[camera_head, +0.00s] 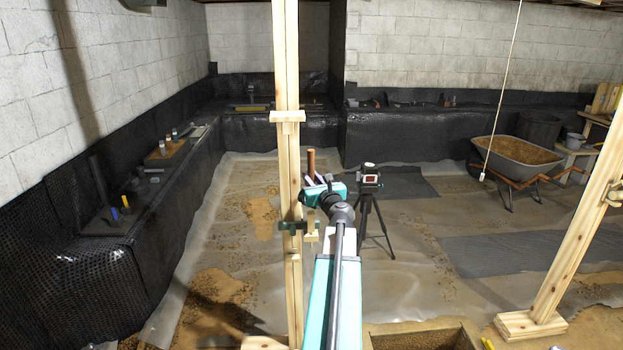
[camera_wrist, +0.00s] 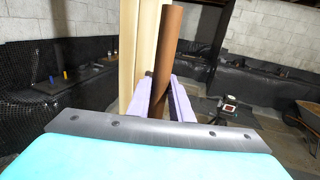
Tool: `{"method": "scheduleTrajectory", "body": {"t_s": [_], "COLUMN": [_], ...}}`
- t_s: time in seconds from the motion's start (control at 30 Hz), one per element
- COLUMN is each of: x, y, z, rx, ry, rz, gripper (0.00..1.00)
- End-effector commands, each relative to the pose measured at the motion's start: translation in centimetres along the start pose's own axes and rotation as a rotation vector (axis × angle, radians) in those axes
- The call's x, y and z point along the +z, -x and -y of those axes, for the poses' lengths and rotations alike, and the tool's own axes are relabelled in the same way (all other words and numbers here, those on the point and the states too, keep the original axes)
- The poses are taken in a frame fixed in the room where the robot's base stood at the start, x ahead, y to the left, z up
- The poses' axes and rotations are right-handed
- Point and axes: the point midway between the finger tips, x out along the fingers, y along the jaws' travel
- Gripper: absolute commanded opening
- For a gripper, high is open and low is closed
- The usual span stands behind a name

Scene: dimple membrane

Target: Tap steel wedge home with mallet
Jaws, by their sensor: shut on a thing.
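My gripper (camera_head: 312,186) is shut on a brown round handle, which I take to be the mallet (camera_head: 311,161). In the wrist view the pale jaws of my gripper (camera_wrist: 162,98) are on both sides of the mallet (camera_wrist: 168,50), which stands nearly upright with a slight tilt. Its head is not clear to me in either view. A pale wooden post (camera_head: 287,80) stands just left of and close to the mallet in the head view; the post (camera_wrist: 143,45) is behind it in the wrist view. I cannot make out the steel wedge.
A dark clamp (camera_head: 298,227) sits on the post below my gripper. A tripod instrument (camera_head: 370,180) stands to the right. A leaning post (camera_head: 575,240), a wheelbarrow (camera_head: 515,155) and a black-covered ledge (camera_head: 165,205) are farther out. Sheeted floor between them is mostly clear.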

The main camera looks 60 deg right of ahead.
Motion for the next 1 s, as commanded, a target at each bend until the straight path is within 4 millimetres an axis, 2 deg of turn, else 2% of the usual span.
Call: {"method": "scheduleTrajectory", "body": {"t_s": [0.03,0.4,0.63,1.0], "x": [-0.9,-4.2,-3.2,0.5], "y": [0.0,0.0,0.0,0.0], "z": [0.0,0.0,0.0,0.0], "rx": [0.0,0.0,0.0,0.0], "ry": [-0.001,-0.001,0.0,0.0], "rz": [0.001,0.001,0.0,0.001], "gripper": [0.0,0.0,0.0,0.0]}}
